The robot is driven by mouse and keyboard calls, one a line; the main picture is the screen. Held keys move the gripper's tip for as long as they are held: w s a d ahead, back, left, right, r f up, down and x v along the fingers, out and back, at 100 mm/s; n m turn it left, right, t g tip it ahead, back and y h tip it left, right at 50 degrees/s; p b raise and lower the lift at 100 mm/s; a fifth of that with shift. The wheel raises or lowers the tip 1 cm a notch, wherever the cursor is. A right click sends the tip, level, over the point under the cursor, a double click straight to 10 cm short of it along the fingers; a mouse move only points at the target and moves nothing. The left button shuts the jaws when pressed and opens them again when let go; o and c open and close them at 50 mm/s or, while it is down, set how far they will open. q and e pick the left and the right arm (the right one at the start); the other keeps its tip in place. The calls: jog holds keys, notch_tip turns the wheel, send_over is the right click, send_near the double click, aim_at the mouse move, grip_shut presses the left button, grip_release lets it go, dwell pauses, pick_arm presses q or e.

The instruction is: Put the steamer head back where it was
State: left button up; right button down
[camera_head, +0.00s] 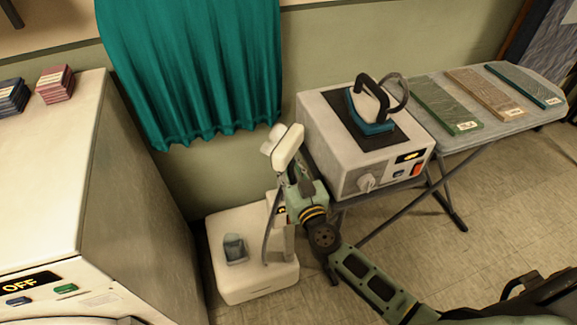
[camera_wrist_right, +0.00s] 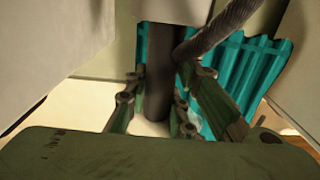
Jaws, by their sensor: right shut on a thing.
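The steamer head (camera_head: 288,146) is white with a dark handle (camera_wrist_right: 158,75), and it is raised in front of the wall below the teal curtain. My right gripper (camera_head: 298,180) is shut on this handle; the fingers close around it in the right wrist view. A grey hose (camera_wrist_right: 222,28) shows beside the handle there. The white steamer base (camera_head: 255,287) stands on the floor below, with a small clear tank (camera_head: 235,249) on top and a white upright part (camera_head: 273,209) partly hidden behind my arm. My left gripper is not in view.
A boxy iron station (camera_head: 333,125) with a teal iron (camera_head: 371,110) stands close to the right of my gripper, on an ironing board (camera_head: 515,118) with several fabric samples. A large white machine (camera_head: 140,190) stands left. The teal curtain (camera_head: 195,70) hangs behind.

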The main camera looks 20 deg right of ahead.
jog(key=shift+f, duration=0.1)
jog(key=c, duration=1.5)
grip_release()
